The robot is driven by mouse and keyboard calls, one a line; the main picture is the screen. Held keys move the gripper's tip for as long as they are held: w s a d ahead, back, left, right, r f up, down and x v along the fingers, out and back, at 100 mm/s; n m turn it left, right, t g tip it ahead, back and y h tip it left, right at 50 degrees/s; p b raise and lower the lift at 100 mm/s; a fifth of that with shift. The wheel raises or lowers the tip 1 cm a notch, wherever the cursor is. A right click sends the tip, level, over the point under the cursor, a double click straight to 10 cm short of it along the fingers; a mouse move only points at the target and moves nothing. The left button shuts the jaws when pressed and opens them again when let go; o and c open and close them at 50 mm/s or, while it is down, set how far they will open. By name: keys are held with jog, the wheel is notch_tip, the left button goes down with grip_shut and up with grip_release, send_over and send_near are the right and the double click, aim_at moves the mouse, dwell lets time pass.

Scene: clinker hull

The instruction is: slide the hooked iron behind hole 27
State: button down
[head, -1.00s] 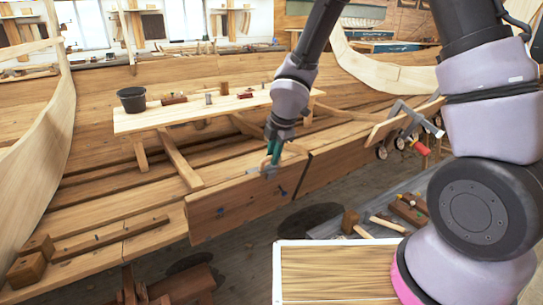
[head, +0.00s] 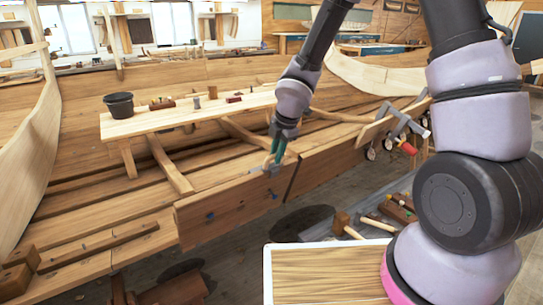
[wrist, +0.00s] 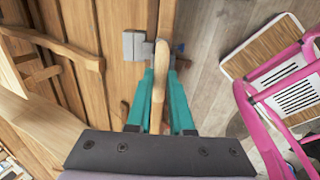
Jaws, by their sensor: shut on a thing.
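My gripper (head: 272,165) is shut on the wooden handle (wrist: 158,88) of the hooked iron, at the top edge of the near hull plank (head: 232,205). In the wrist view the teal fingers (wrist: 158,90) stand either side of the handle. The iron's grey head (wrist: 135,46) shows beyond the fingertips, left of the handle; whether it touches the plank, I cannot tell. Two blue fastenings show on the plank's outer face, one at left (head: 210,215) and one at right (head: 273,196), almost below my gripper. No hole number is readable, so hole 27 cannot be picked out.
A bench plank (head: 150,122) behind carries a black bucket (head: 118,105) and small tools. Clamps (head: 402,122) hold a board at right. A mallet (head: 343,222) and other tools lie on the floor. A wood-topped panel (head: 325,275) stands at the front.

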jog(key=shift+w+d+r, duration=0.1)
jog(key=shift+d, duration=0.05)
dwell(0.5)
jog(key=c, duration=0.7)
grip_release()
jog(key=shift+r, duration=4)
